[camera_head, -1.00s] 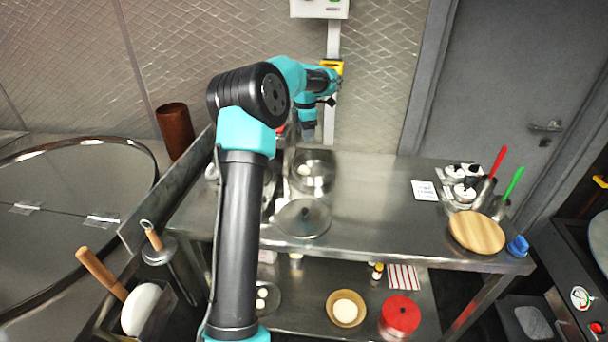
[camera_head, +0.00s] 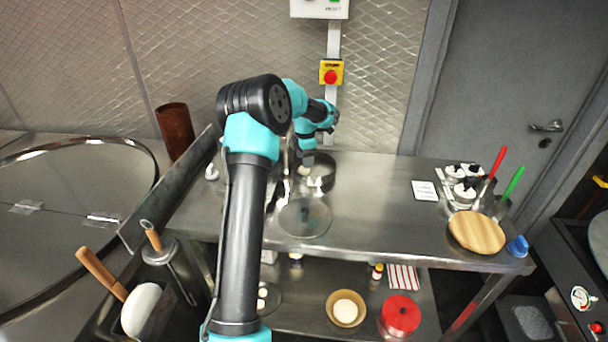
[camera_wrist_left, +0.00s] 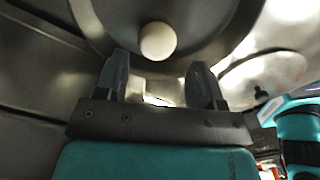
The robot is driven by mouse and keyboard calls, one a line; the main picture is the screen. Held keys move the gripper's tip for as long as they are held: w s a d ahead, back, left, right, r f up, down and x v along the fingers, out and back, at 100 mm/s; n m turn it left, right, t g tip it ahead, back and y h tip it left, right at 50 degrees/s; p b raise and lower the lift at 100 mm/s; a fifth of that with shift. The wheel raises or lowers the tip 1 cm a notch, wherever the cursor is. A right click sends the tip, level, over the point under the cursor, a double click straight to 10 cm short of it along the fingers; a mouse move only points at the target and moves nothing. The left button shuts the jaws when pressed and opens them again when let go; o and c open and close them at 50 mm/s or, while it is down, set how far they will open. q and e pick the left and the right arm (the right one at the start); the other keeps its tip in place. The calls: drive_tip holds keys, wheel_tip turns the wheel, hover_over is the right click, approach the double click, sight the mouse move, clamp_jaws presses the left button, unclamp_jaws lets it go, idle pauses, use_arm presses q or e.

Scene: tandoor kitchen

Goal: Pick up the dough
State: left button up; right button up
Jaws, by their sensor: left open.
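A pale round dough ball (camera_wrist_left: 157,41) lies in a round metal dish (camera_wrist_left: 215,40) in the left wrist view. In the head view the dough (camera_head: 304,171) shows just under my left gripper (camera_head: 304,162), in the dish (camera_head: 327,183) at the back of the steel table. My left gripper (camera_wrist_left: 159,64) is open and empty. Its two fingers point toward the dough, which appears just beyond the tips and between their lines. I cannot tell how large the gap is. My right gripper is in neither view.
A flat round metal lid (camera_head: 305,217) lies in front of the dish. A wooden board (camera_head: 476,232) and several condiment pots (camera_head: 465,190) stand at the table's right. A bowl (camera_head: 346,308) and red container (camera_head: 400,315) sit on the lower shelf.

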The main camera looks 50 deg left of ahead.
sight(304, 173)
use_arm(q)
drive_tip(key=shift+a+f, duration=0.2)
drive_tip(key=shift+f, duration=2.35)
drive_tip(key=c, duration=0.4)
